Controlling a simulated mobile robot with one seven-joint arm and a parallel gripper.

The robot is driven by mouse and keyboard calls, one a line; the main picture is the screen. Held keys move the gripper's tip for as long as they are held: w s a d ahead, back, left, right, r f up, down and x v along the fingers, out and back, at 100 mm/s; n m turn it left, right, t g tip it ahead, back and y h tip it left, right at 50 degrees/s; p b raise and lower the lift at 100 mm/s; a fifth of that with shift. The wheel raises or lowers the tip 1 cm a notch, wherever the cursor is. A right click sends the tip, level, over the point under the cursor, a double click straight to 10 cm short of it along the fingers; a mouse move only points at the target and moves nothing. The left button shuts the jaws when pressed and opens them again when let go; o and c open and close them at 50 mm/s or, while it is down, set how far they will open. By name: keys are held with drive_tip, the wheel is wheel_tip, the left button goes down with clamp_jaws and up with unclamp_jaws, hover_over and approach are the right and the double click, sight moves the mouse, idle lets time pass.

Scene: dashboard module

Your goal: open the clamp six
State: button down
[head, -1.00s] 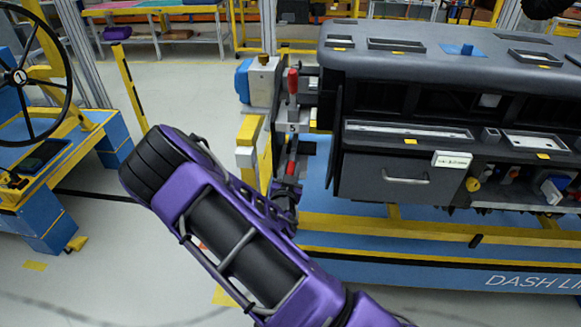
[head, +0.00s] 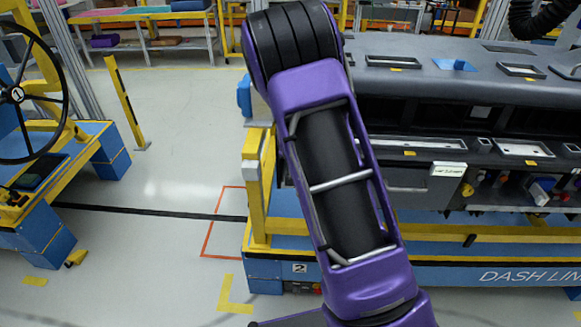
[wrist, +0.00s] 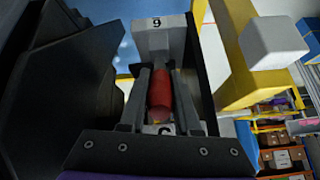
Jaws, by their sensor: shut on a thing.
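The red handle (wrist: 159,88) of a clamp shows in the middle of the wrist view, between the two dark fingers of my gripper (wrist: 161,74). My gripper is shut on this handle. A grey block (wrist: 160,38) beyond the fingertips carries a number that reads as 9, or as 6 if upside down. In the head view my purple arm covers the left end of the dashboard module (head: 470,85), so the clamps and my gripper are hidden there.
A yellow post (head: 253,185) of the blue and yellow dash stand (head: 450,262) is just left of my arm. In the wrist view a yellow beam (wrist: 237,60) with a pale block is close on the right. The floor at left is open, up to a cart with a steering wheel (head: 18,95).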

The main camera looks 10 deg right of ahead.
drive_tip(key=shift+w+d+r+g, duration=0.15)
drive_tip(key=shift+w+r+g, duration=0.25)
drive_tip(key=shift+g, duration=0.3)
drive_tip(key=shift+y, duration=0.3)
drive_tip(key=shift+f, duration=0.1)
drive_tip(key=c, duration=0.6)
unclamp_jaws()
drive_tip(key=v, duration=1.7)
drive_tip(key=shift+w+r+p, duration=0.1)
drive_tip(key=shift+r+p, duration=0.15)
drive_tip(key=shift+p, duration=0.05)
drive_tip(key=shift+w, duration=0.1)
